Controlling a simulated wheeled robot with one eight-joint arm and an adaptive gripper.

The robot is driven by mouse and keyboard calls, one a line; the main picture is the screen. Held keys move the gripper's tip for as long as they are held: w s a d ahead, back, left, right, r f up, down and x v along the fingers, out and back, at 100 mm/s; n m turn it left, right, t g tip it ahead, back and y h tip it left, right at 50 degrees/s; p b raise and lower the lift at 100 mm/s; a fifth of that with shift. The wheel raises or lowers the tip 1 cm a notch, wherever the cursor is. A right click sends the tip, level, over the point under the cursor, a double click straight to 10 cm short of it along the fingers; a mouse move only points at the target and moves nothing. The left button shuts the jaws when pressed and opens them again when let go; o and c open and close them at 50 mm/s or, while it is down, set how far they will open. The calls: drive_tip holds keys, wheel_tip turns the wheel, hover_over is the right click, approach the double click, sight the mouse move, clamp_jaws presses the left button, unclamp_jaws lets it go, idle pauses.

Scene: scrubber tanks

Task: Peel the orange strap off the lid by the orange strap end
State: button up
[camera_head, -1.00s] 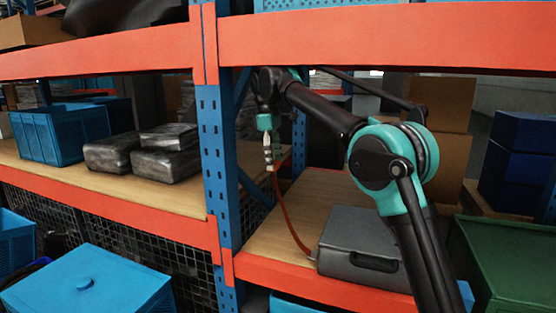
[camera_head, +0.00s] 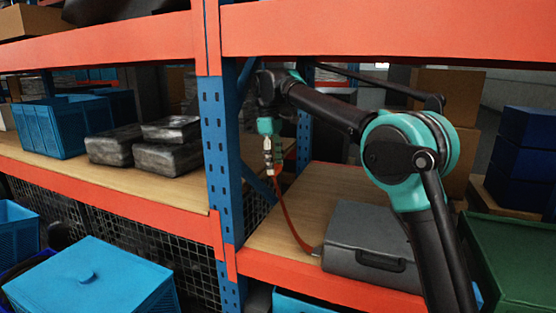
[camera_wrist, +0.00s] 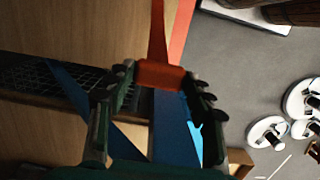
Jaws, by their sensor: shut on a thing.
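The orange strap (camera_head: 290,214) hangs in a curve from my gripper (camera_head: 268,168) down to the left side of the grey case with its lid (camera_head: 368,236) on the wooden shelf. Its lower end meets a small dark piece at the case's lower left corner. My gripper is raised above the shelf, left of the case, beside the blue post. In the wrist view my gripper (camera_wrist: 160,86) is shut on the orange strap end (camera_wrist: 160,74), a wide block between the fingertips. The narrow strap runs upward from it there. The case is not visible in the wrist view.
A blue rack post (camera_head: 221,150) stands just left of my gripper. An orange beam (camera_head: 390,35) crosses above the arm. An orange shelf edge (camera_head: 330,284) runs in front of the case. Bare wood (camera_head: 335,185) lies behind the case.

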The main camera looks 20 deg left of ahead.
drive_tip(key=s+f, duration=0.3)
drive_tip(key=s, duration=0.4)
drive_tip(key=s+a+f, duration=0.1)
drive_tip(key=s+f, duration=0.2)
drive_tip(key=s, duration=0.4)
drive_tip(key=shift+s+a, duration=0.2)
drive_tip(key=shift+s, duration=0.05)
idle(0.9)
drive_tip(key=shift+s, duration=0.15)
drive_tip(key=shift+s+r, duration=0.2)
drive_tip(key=shift+s, duration=0.65)
drive_tip(key=shift+s+r, duration=0.15)
drive_tip(key=shift+s, duration=0.75)
drive_tip(key=shift+s+r, duration=0.2)
drive_tip(key=shift+s, duration=0.65)
drive_tip(key=shift+w, duration=0.15)
drive_tip(key=w+d, duration=0.2)
drive_tip(key=w, duration=0.9)
drive_tip(key=w+d, duration=0.2)
drive_tip(key=w, duration=0.9)
drive_tip(key=shift+w+d, duration=0.35)
drive_tip(key=shift+d, duration=0.05)
